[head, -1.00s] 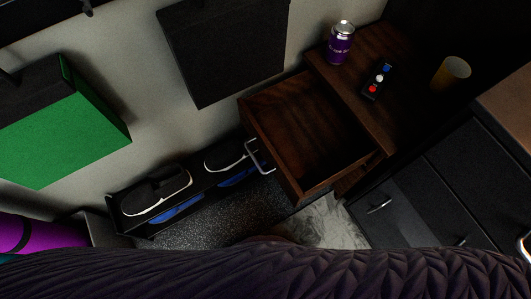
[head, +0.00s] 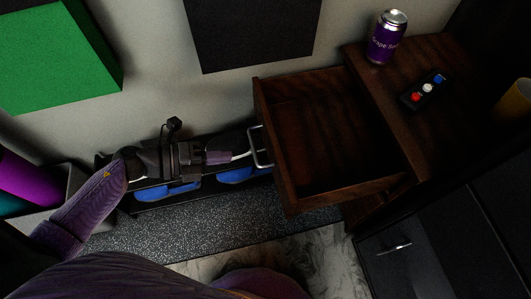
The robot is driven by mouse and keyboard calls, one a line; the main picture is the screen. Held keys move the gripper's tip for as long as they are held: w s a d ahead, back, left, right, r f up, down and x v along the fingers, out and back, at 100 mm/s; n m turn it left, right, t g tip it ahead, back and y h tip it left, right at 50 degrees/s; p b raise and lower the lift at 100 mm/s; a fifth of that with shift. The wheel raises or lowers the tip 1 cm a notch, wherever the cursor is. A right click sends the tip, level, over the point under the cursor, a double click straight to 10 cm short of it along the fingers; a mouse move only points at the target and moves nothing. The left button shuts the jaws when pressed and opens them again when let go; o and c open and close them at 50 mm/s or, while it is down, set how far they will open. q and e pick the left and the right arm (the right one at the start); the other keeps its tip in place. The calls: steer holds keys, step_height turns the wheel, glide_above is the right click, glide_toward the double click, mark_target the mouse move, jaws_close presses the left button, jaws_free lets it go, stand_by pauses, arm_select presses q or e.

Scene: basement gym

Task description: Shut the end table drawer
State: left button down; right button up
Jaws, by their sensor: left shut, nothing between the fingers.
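The dark wooden end table (head: 432,120) stands at the right in the head view. Its drawer (head: 320,135) is pulled well out to the left and looks empty inside. The drawer front carries a silver bar handle (head: 257,147). My left gripper (head: 226,152) is shut and empty, pointing right, with its tips close to the handle. I cannot tell whether they touch it. My right gripper is not in view.
A purple soda can (head: 387,38), a small remote with coloured buttons (head: 425,90) and a yellow cup (head: 515,101) stand on the table top. A low rack with blue-soled shoes (head: 165,193) lies beneath my left gripper. A black cabinet (head: 440,235) stands front right.

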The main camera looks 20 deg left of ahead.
mark_target(274, 151)
arm_select(q)
steer(key=x, duration=0.2)
steer(key=b+x, duration=0.1)
steer(key=x, duration=0.2)
steer(key=b+x, duration=0.1)
steer(key=x, duration=0.1)
steer(key=shift+w+d+r, duration=0.2)
steer(key=shift+w+d, duration=0.05)
steer(key=shift+d, duration=0.05)
steer(key=shift+w+d+b, duration=0.15)
steer(key=shift+d+b, duration=0.1)
steer(key=shift+b, duration=0.05)
steer(key=shift+w+d+r, duration=0.1)
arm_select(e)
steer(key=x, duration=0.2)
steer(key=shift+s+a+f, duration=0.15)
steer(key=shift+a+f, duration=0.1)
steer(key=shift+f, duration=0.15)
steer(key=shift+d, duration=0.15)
